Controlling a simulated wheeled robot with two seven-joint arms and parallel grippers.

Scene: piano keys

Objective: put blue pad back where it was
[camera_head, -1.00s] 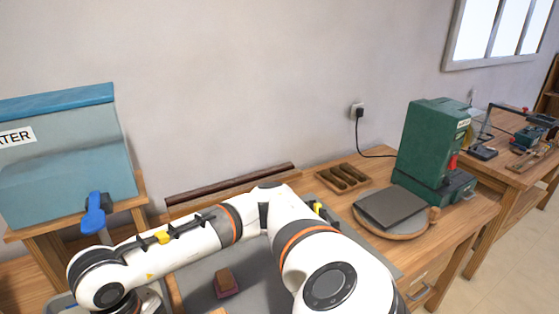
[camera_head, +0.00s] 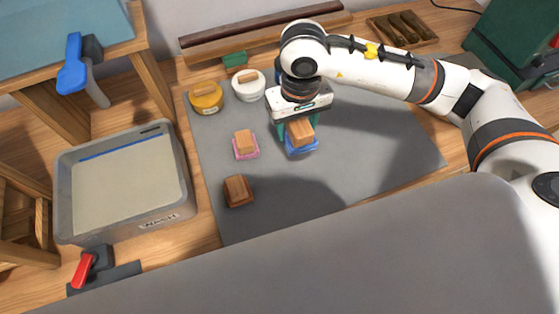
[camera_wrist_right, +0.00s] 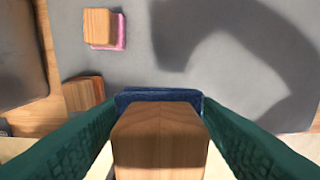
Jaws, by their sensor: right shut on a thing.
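The blue pad (camera_head: 302,149) has a wooden block handle (camera_head: 299,131) on top and is at the middle of the grey mat (camera_head: 270,205). My right gripper (camera_head: 298,128) comes from above with its green fingers on either side of this handle, shut on it. In the right wrist view the handle (camera_wrist_right: 160,145) fills the space between the fingers, and a strip of the blue pad (camera_wrist_right: 160,96) shows beyond it. I cannot tell whether the pad touches the mat or hangs just above it. My left gripper is not in view.
A pink pad (camera_head: 245,145) and a brown block (camera_head: 238,191) lie left of the blue pad. A grey wash tub (camera_head: 186,190) stands left. The mat's right part is bare.

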